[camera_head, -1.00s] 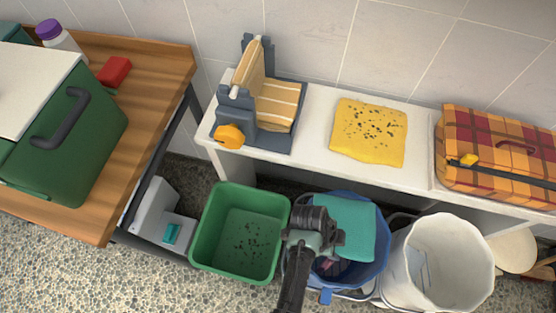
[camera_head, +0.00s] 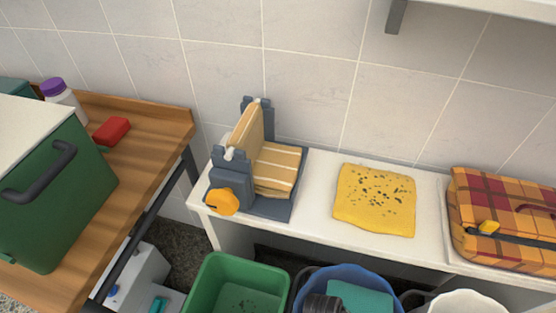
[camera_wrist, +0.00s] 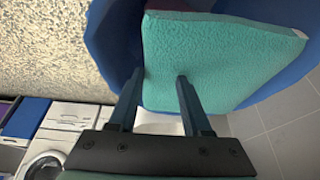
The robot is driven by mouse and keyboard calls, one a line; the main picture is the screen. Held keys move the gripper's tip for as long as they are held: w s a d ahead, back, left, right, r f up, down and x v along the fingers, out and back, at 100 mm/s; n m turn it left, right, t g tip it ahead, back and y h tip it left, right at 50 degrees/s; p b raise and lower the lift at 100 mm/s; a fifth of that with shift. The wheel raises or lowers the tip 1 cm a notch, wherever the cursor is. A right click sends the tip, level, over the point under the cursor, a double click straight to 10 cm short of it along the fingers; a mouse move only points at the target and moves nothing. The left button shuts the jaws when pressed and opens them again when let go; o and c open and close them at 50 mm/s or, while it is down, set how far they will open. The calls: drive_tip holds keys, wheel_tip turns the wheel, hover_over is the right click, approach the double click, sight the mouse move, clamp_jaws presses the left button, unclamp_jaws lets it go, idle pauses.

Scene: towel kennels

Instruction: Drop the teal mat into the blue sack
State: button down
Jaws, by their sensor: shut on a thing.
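The teal mat (camera_head: 358,297) is a flat square piece at the mouth of the blue sack (camera_head: 348,270), which is cut off by the bottom edge of the head view. My gripper (camera_head: 322,304) shows only as a dark part at the mat's left. In the wrist view my gripper (camera_wrist: 162,78) is shut on the near edge of the teal mat (camera_wrist: 220,55). The blue sack (camera_wrist: 108,50) spreads behind and around the mat there. How far the mat is above or inside the rim is hard to tell, and the sack's inside is hidden.
A green bin (camera_head: 213,278) stands left of the sack and a white bin (camera_head: 468,302) right of it.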

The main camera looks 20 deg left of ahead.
drive_tip(key=shift+c, duration=1.3)
unclamp_jaws()
drive_tip(key=shift+r, duration=0.15)
drive_tip(key=p+v, duration=0.2)
drive_tip(key=v, duration=1)
drive_tip(key=shift+a+r, duration=0.2)
drive_tip(key=shift+r, duration=0.15)
